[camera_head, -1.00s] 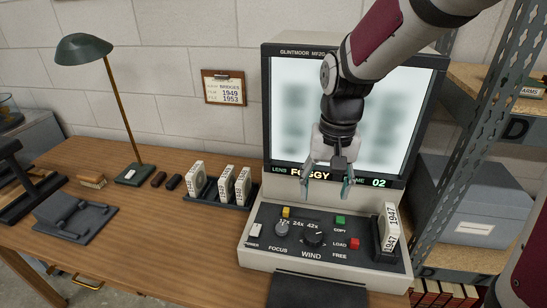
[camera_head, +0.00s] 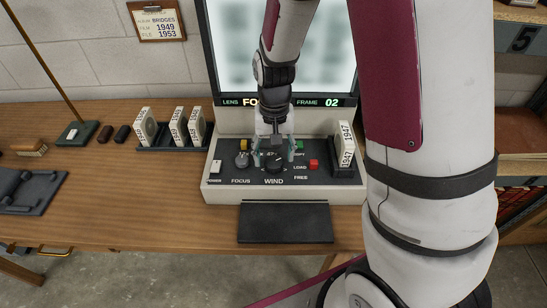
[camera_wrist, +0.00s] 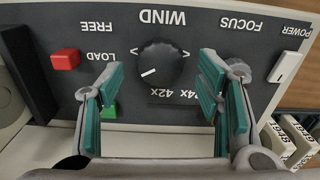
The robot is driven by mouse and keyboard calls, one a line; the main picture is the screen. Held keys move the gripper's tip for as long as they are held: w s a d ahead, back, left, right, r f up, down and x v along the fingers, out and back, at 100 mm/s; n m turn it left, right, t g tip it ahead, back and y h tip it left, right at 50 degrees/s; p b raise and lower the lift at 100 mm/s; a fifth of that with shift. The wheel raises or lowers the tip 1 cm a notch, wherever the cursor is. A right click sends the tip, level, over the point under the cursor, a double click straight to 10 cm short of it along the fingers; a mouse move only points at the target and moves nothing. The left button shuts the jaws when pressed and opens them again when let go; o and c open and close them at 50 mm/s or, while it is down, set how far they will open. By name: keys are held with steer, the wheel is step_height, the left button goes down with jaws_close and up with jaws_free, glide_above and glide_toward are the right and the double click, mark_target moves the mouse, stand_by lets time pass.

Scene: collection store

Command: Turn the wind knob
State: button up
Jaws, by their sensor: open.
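The wind knob (camera_wrist: 159,63) is a round black dial with a white pointer line on the reader's dark control panel, above the label WIND in the head view. It also shows in the head view (camera_head: 274,166), partly covered by my gripper. My gripper (camera_head: 274,148) is over the knob, fingers pointing down at the panel. In the wrist view my gripper (camera_wrist: 160,85) is open, with one teal-padded finger on each side of the knob. I cannot tell whether the pads touch it.
The focus knob (camera_head: 242,160) and red load button (camera_head: 314,164) flank the wind knob. A film box marked 1947 (camera_head: 346,145) stands at the panel's right. Several film boxes stand in a rack (camera_head: 160,147) at left. The screen (camera_head: 330,60) rises behind.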

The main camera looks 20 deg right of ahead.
steer(key=shift+f, duration=1)
steer(key=c, duration=1.2)
steer(key=shift+o, duration=0.2)
steer(key=shift+n, duration=0.3)
steer(key=n, duration=0.5)
steer(key=shift+n, duration=0.3)
steer(key=n+p, duration=0.2)
steer(key=n, duration=0.3)
steer(key=shift+n, duration=0.4)
